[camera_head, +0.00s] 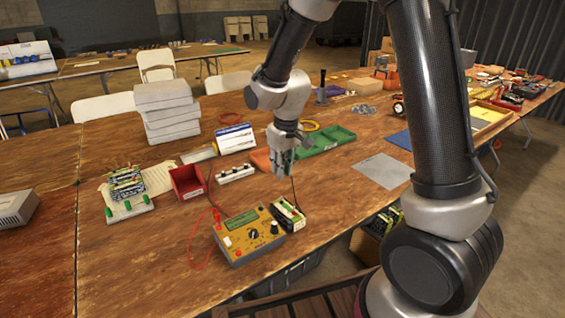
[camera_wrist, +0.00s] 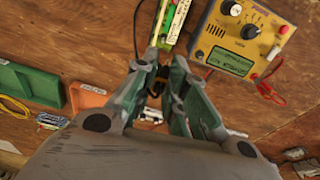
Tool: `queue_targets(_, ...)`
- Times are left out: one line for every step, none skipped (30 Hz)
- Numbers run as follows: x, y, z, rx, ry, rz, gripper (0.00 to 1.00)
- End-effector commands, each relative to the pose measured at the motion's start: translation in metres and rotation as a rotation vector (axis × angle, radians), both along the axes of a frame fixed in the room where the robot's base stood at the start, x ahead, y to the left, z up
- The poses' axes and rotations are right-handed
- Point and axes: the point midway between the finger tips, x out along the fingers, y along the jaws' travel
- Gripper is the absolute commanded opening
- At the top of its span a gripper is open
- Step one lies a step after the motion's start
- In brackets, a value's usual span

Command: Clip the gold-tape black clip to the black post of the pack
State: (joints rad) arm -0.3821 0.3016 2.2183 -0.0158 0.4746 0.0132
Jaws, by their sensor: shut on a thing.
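The pack (camera_head: 289,216), a small white and black box with a green top, stands on the bench beside the yellow meter; it also shows at the top of the wrist view (camera_wrist: 177,22). Its black post is too small to make out. My gripper (camera_head: 282,170) is above the bench, behind the pack and apart from it. In the wrist view my gripper (camera_wrist: 163,72) is shut on a small dark thing with a hint of gold, the black clip (camera_wrist: 158,78), mostly hidden by the fingers. A thin black lead (camera_head: 294,190) runs down from the gripper towards the pack.
The yellow meter (camera_head: 248,238) with a red lead (camera_head: 193,240) stands left of the pack. A white strip (camera_head: 235,174), a red bin (camera_head: 187,181), and green trays (camera_head: 325,139) are nearby. A grey sheet (camera_head: 384,171) lies right. Bare wood lies between pack and sheet.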

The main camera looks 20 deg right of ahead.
Motion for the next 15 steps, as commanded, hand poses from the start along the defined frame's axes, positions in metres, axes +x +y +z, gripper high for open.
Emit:
queue_targets(0.0001, 0.0000, -0.0034, 0.000, -0.001, 0.000, 0.01)
queue_targets(0.0001, -0.0001, -0.0048, 0.000, -0.001, 0.001, 0.01)
queue_targets(0.0001, -0.0001, -0.0062, 0.000, -0.001, 0.001, 0.01)
queue_targets(0.0001, 0.0000, -0.0067, 0.000, -0.001, 0.001, 0.01)
queue_targets(0.0002, -0.0001, -0.0070, 0.000, -0.001, 0.001, 0.01)
queue_targets(0.0003, -0.0001, -0.0070, 0.001, -0.002, 0.001, 0.01)
queue_targets(0.0003, -0.0001, -0.0070, 0.001, -0.002, 0.001, 0.01)
queue_targets(0.0003, -0.0001, -0.0069, 0.001, -0.002, 0.001, 0.01)
queue_targets(0.0003, -0.0001, -0.0069, 0.000, -0.002, 0.002, 0.01)
queue_targets(0.0003, -0.0001, -0.0069, 0.000, -0.002, 0.002, 0.01)
queue_targets(0.0002, -0.0001, -0.0068, 0.000, -0.002, 0.002, 0.01)
queue_targets(0.0003, -0.0001, -0.0069, 0.000, -0.002, 0.002, 0.01)
queue_targets(0.0003, -0.0001, -0.0070, 0.000, -0.002, 0.002, 0.01)
queue_targets(0.0003, 0.0000, -0.0072, 0.000, -0.002, 0.002, 0.01)
queue_targets(0.0003, -0.0001, -0.0078, 0.000, -0.002, 0.002, 0.01)
